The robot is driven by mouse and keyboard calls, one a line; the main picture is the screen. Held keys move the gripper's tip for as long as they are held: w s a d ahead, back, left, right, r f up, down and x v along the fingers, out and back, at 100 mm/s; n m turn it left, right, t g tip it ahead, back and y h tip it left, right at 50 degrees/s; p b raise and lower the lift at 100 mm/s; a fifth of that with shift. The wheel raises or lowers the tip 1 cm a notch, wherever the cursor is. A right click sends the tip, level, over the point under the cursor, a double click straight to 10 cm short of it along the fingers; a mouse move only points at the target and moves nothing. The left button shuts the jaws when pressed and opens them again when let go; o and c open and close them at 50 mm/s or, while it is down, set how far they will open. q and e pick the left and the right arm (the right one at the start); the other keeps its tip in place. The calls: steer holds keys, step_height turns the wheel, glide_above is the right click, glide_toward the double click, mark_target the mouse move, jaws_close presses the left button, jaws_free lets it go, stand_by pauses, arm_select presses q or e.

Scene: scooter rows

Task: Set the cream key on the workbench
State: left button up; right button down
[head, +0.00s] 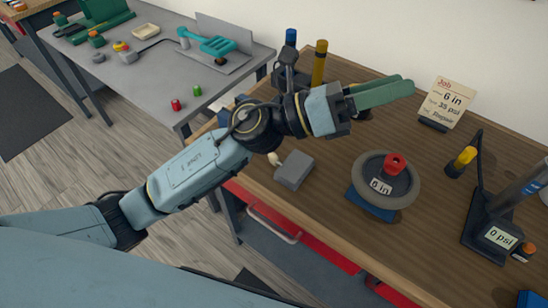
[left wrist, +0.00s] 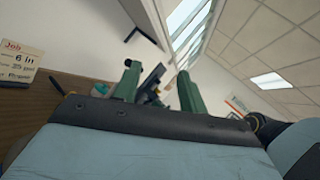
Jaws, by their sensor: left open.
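A small cream piece (head: 275,158) sits at the left end of a grey block (head: 294,170) near the front edge of the wooden-topped bench (head: 310,215). It may be the cream key, but it is too small to tell. My left gripper (head: 383,93) is above the bench, beyond and to the right of the block, its green fingers pointing right. The left wrist view shows the two fingers (left wrist: 158,88) apart, with nothing visibly held. My right gripper is out of view.
A small wheel (head: 372,180) with a red knob stands on a blue base. A job card (head: 447,103) stands behind it, and a gauge stand (head: 489,230) stands right. Blue and yellow-handled items (head: 319,65) stand behind my wrist. A grey table (head: 150,60) at left carries tools.

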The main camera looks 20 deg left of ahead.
arm_select(q)
steer(key=s+d+f+m+g+y, duration=0.2)
steer(key=d+f+m+g+y, duration=0.15)
steer(key=f+m+g, duration=0.4)
steer(key=m+y, duration=1.1)
steer(key=y, duration=0.7)
glide_above(274, 155)
steer(key=shift+n+t, duration=0.25)
steer(key=shift+t, duration=0.2)
step_height(274, 155, down, 16)
steer(key=shift+a+f, duration=0.1)
steer(key=shift+f, duration=0.05)
steer(key=shift+f+p, duration=0.55)
steer(key=shift+f, duration=2.35)
jaws_close()
